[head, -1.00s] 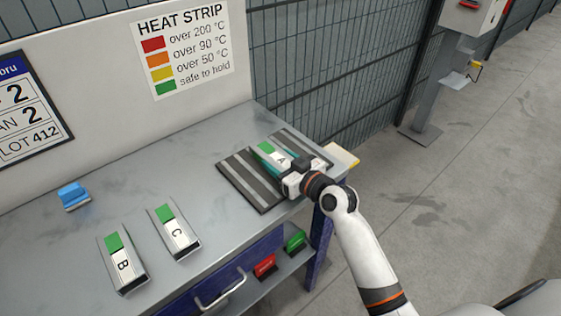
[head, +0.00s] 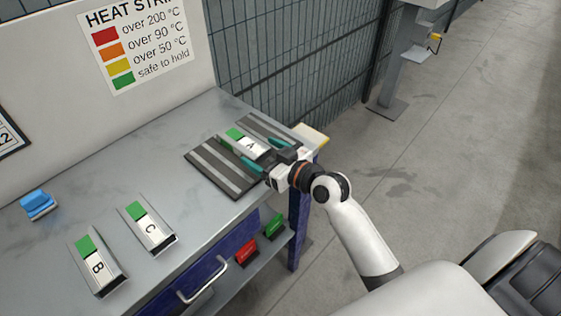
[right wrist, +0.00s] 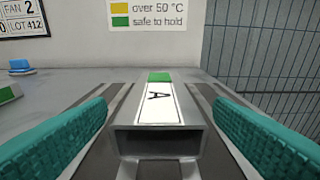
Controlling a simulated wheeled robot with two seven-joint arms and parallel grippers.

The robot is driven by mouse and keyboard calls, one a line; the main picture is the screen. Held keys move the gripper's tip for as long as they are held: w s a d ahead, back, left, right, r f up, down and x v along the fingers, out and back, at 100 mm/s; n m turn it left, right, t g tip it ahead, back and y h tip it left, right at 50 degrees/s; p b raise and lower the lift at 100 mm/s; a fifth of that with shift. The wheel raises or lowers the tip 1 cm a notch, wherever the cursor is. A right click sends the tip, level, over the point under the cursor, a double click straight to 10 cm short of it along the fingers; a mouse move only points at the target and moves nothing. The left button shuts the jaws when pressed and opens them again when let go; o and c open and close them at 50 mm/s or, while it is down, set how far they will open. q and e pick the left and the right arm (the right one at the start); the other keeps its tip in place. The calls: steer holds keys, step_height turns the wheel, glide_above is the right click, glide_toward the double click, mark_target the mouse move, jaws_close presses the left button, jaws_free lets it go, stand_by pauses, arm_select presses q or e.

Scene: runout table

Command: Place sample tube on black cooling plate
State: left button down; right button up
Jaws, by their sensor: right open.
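The sample tube A (head: 247,144) is a grey square metal tube with a white label and a green patch. It lies on the black cooling plate (head: 212,170), which has grey strips, at the table's right end. My right gripper (head: 266,153) is open at the tube's near end. In the right wrist view the tube (right wrist: 160,118) lies between the two teal fingers, with a gap on each side, its open end towards me. My left gripper is not in view.
Tubes B (head: 98,266) and C (head: 148,226), also with green patches, lie on the grey table (head: 130,160) at the left. A blue block (head: 38,205) sits behind them. A yellow-edged pad (head: 312,135) is beside the plate. A wire fence (head: 290,60) stands behind.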

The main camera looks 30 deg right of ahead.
steer(key=v, duration=0.7)
steer(key=shift+s, duration=0.1)
